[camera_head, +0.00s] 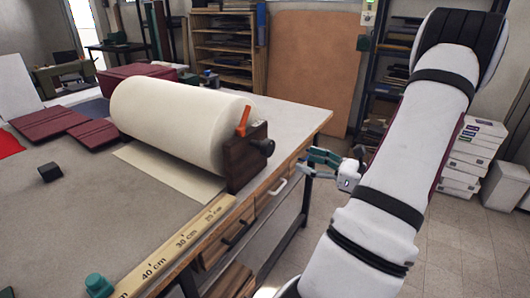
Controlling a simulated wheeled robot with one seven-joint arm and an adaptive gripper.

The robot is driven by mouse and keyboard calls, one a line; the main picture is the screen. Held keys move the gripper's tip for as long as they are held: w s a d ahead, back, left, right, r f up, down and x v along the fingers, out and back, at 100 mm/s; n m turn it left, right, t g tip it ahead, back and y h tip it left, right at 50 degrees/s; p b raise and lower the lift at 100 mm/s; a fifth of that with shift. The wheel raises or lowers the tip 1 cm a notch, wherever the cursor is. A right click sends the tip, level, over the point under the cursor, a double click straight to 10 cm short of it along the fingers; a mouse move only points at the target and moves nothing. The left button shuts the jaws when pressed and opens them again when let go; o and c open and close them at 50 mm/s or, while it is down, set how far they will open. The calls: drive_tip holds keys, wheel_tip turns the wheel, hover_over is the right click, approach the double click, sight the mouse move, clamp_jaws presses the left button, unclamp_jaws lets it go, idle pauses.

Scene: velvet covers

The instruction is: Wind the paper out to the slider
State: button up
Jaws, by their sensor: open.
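A large cream paper roll (175,120) lies in a holder on the workbench, with a dark wood end block (244,160) at its right end. The block carries an orange lever (243,121) and a black knob (263,147). A short flat strip of paper (170,172) extends from under the roll toward the front. A wooden ruler (180,246) runs along the bench's front right edge, marked 30 and 40 cm. A teal knob (98,285), possibly the slider, sits at its near end. My gripper (308,163) is open and empty, right of the black knob and apart from it.
Maroon covers (60,122) lie left of the roll, and a small black block (50,172) sits on the grey mat (90,215). Drawers with handles are under the bench edge (270,200). White boxes (478,150) are stacked at the right. Floor right of the bench is clear.

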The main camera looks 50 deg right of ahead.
sight(271, 149)
drive_tip(key=w, duration=0.9)
drive_tip(key=w+a, duration=0.1)
drive_tip(key=w, duration=0.3)
drive_tip(key=shift+w, duration=0.25)
clamp_jaws()
